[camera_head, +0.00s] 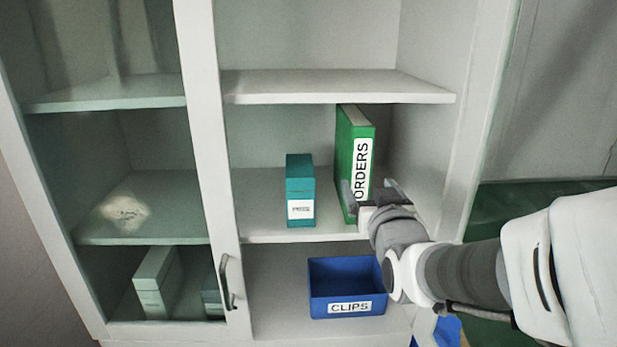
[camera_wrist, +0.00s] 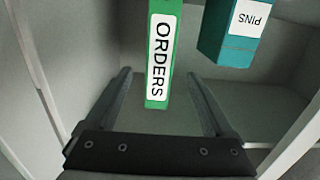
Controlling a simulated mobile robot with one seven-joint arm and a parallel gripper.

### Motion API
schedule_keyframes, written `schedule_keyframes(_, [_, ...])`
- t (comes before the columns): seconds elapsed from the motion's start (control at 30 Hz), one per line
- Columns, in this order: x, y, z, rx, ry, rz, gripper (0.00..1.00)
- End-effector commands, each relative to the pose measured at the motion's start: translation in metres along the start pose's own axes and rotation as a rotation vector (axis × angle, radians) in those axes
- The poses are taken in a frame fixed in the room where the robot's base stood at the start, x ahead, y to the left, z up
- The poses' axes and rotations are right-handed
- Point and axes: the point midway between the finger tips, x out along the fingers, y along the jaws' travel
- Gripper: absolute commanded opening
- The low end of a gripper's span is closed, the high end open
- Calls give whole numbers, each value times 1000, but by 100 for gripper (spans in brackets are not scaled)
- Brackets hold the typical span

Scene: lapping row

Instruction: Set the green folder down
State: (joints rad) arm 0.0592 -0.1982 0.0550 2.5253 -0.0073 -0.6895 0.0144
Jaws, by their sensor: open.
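The green folder (camera_head: 355,150), with a white label reading ORDERS, stands upright on the middle shelf of the white cabinet. It also shows in the wrist view (camera_wrist: 160,55), between and beyond the finger lines. My gripper (camera_head: 372,190) is at the folder's front lower right in the head view, and my arm covers part of that area. In the wrist view my gripper (camera_wrist: 160,88) is open, with a finger on each side of the folder and gaps between. The folder's underside is partly hidden in the head view.
A teal box (camera_head: 300,185), labelled PINS in the wrist view (camera_wrist: 238,30), stands left of the folder. A blue bin (camera_head: 345,285) labelled CLIPS sits below. A shelf (camera_head: 335,87) lies above. A glass door (camera_head: 130,200) covers the left side. Shelf space left of the teal box is clear.

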Motion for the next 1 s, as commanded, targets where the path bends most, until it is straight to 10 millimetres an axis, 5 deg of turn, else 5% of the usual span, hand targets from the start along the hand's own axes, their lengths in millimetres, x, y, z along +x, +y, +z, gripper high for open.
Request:
schedule_keyframes(0.37, [-69,1,41,-6,-440,8,87])
schedule_keyframes(0.8, [-202,0,84,0,-933,1,87])
schedule_keyframes(1.0, [-226,0,90,1,-1009,-2,87])
